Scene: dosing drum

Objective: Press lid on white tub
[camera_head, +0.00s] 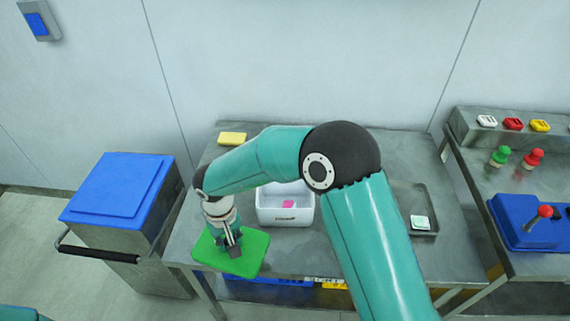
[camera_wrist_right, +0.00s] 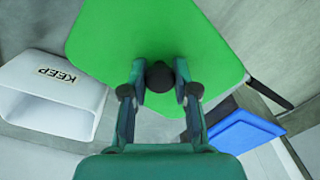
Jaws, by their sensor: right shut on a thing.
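The green lid (camera_head: 245,260) is a flat plate with rounded corners and a dark round knob (camera_wrist_right: 159,77). My right gripper (camera_head: 232,246) is shut on the knob and holds the lid at the front left of the metal table, partly past its left edge. The white tub (camera_head: 267,213) stands on the table to the right of the lid, open on top, with a pink piece (camera_head: 287,204) inside. The tub also shows at the left of the right wrist view (camera_wrist_right: 55,112), its label reading KEEP. Lid and tub are apart. My left gripper is out of view.
A blue-lidded bin (camera_head: 118,187) stands left of the table. A yellow block (camera_head: 232,139) lies at the back left. A dark tray (camera_head: 427,195) with a pale square item (camera_head: 420,222) is at the right. A second table holds a blue lever box (camera_head: 515,225).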

